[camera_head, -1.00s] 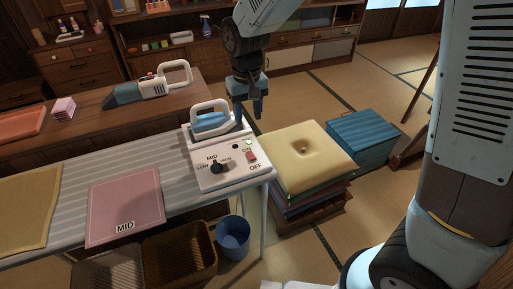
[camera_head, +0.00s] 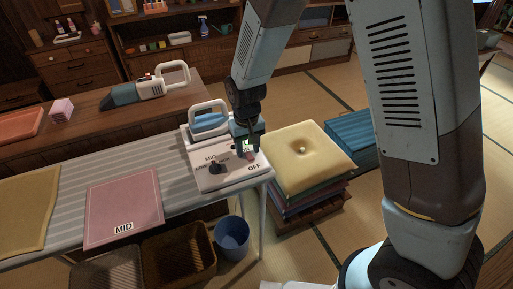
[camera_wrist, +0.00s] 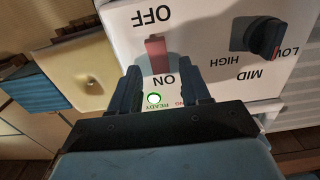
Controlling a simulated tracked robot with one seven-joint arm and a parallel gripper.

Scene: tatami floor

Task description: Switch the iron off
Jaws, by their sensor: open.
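The iron (camera_head: 209,122), with a white handle and blue body, rests on a white control box (camera_head: 212,180) at the right end of the ironing board. In the wrist view the box's panel (camera_wrist: 205,20) appears upside down, with a red rocker switch (camera_wrist: 157,55) between the words OFF and ON. A green light by the word READY is lit. A black dial (camera_wrist: 264,37) is marked LOW, MID and HIGH. My gripper (camera_head: 247,150) is over the switch; in the wrist view its open fingers (camera_wrist: 158,75) lie either side of the switch's near end. I cannot tell whether they touch it.
A pink cloth (camera_head: 122,205) labelled MID and a yellow cloth (camera_head: 25,212) lie on the board. Stacked cushions (camera_head: 300,150) stand right of it. A blue bin (camera_head: 232,238) and baskets (camera_head: 180,258) are below. A handheld vacuum (camera_head: 135,94) lies on the wooden counter behind.

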